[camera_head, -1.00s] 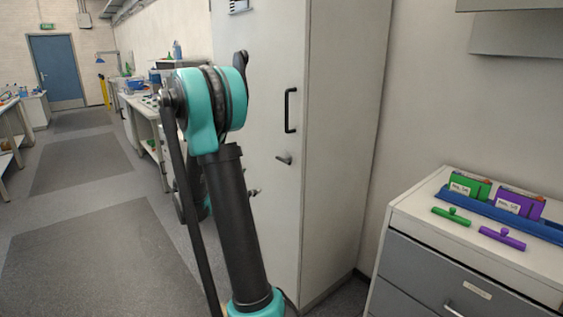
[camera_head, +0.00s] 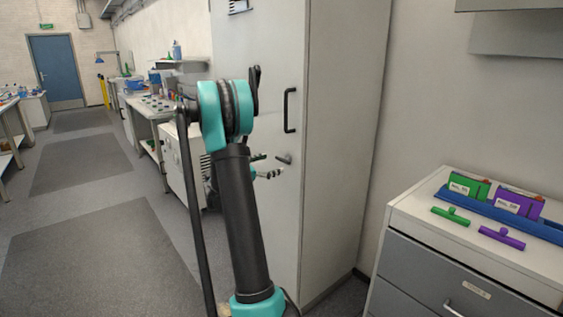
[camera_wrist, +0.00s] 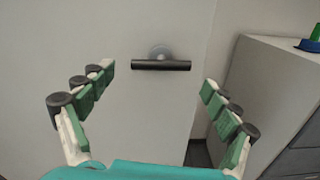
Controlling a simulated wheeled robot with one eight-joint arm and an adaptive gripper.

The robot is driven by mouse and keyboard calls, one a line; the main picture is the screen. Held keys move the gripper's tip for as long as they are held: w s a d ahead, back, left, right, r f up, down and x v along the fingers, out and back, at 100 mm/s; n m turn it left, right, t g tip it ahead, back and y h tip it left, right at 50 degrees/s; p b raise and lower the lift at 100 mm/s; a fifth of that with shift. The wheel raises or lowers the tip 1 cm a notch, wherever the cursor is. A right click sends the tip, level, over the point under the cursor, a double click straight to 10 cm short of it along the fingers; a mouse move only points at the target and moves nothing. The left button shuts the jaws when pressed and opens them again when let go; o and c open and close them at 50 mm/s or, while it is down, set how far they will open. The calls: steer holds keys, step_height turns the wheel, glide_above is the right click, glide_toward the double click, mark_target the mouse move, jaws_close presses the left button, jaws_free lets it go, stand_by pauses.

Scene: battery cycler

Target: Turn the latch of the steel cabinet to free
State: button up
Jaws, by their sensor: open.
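The steel cabinet (camera_head: 345,150) stands tall and pale in front of me. Its latch (camera_head: 284,158) is a small lever on a round boss, below the black pull handle (camera_head: 290,110). In the wrist view the latch (camera_wrist: 160,65) is a dark bar lying level across the picture, upper middle. My gripper (camera_head: 268,166) is open and empty, close to the cabinet door and beside the latch, partly hidden by my arm. In the wrist view its fingers (camera_wrist: 158,80) spread to either side of the bar, apart from it, with the bar just beyond the fingertips.
A drawer cabinet (camera_head: 410,222) stands at the right, with green (camera_head: 468,185) and purple (camera_head: 518,202) boxes in a blue tray and T-shaped pieces before them. The floor at left is open.

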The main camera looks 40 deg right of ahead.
mark_target(281, 160)
steer(key=shift+w+d, duration=0.2)
steer(key=shift+d, duration=2.55)
steer(key=shift+c, duration=0.3)
steer(key=c, duration=1)
